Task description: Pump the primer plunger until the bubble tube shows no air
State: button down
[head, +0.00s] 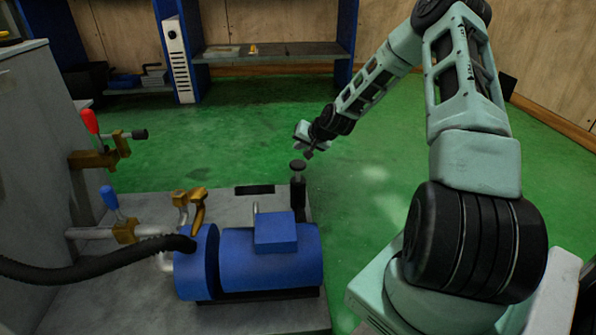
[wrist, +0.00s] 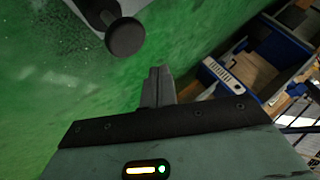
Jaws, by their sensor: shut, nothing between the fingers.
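The primer plunger (head: 298,166) is a dark round knob on a short stem above a black upright cylinder, behind the right end of the blue pump motor. In the wrist view the round black plunger knob (wrist: 125,37) shows at the upper left, apart from my fingers. My gripper (head: 308,154) is just above and right of the knob in the head view. In the wrist view my gripper's fingers (wrist: 160,72) are together with nothing between them. I cannot make out the bubble tube or any air in it.
The blue motor (head: 270,262) sits on a grey base plate (head: 140,298). A red-handled valve (head: 91,122), a blue-handled valve (head: 110,197) and a black hose (head: 90,268) are at left. Green floor (head: 240,130) is open behind. A blue-sided shelf (head: 345,40) stands at the back.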

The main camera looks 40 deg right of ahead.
aim_at(300, 165)
jog(key=shift+f+b, duration=0.55)
jog(key=shift+f, duration=1.35)
jog(key=shift+f, duration=0.1)
dwell(0.4)
jog(key=shift+f, duration=0.3)
jog(key=shift+f+b, duration=0.6)
jog(key=shift+f, duration=1.1)
dwell(1.4)
jog(key=shift+r, duration=0.1)
jog(key=shift+r+p, duration=2)
jog(key=shift+p, duration=0.05)
jog(key=shift+r+p, duration=2.3)
jog(key=shift+r, duration=0.2)
